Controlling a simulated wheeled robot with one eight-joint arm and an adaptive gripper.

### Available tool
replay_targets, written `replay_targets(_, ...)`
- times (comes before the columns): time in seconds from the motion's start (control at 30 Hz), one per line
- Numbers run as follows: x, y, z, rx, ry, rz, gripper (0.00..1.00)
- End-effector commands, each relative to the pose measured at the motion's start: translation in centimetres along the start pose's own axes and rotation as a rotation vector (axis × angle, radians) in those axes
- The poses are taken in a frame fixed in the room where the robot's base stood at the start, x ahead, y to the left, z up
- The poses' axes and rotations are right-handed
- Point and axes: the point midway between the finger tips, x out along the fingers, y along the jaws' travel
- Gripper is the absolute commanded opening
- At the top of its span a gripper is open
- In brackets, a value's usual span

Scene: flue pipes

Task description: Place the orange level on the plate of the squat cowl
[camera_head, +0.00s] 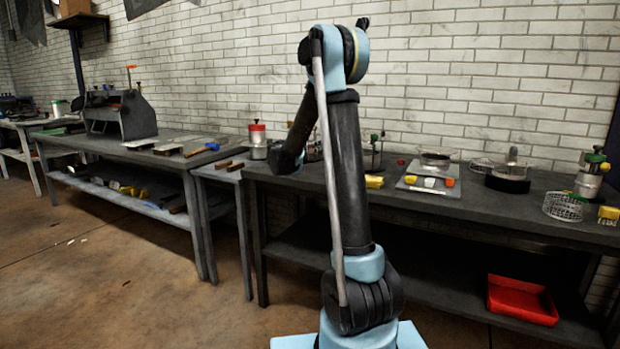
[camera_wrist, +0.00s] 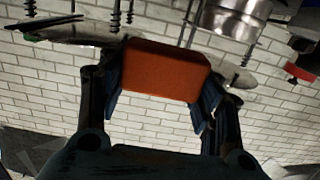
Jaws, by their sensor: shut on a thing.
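My gripper (camera_wrist: 160,92) is shut on the orange level (camera_wrist: 165,68), a rounded orange block held between its two dark fingers in the wrist view. Behind the block is a pale, flat, disc-like shape (camera_wrist: 65,32), partly hidden by it, with several thin rods rising above. I cannot tell whether this is the squat cowl or its plate. The block looks apart from it, but the gap is unclear. In the head view my gripper and the held level are hidden behind my arm, and I cannot pick out the squat cowl.
A metal pot (camera_wrist: 232,16) and a red-tipped item (camera_wrist: 298,73) show in the wrist view. In the head view the dark workbench (camera_head: 480,208) holds a tray (camera_head: 425,187) with small coloured pieces, a wire basket (camera_head: 563,206) and canisters. A red bin (camera_head: 521,300) is below.

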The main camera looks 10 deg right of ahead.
Motion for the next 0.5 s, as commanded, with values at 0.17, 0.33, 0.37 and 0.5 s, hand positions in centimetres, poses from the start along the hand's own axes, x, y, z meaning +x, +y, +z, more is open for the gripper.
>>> replay_targets(0.17,0.5,0.6,0.4,0.000,0.000,0.007,0.33)
replay_targets(0.33,0.7,0.7,2.9,0.000,0.000,0.009,0.33)
replay_targets(0.37,0.8,0.7,3.3,0.000,0.000,0.009,0.33)
replay_targets(0.5,0.8,0.7,5.1,0.000,0.000,0.009,0.33)
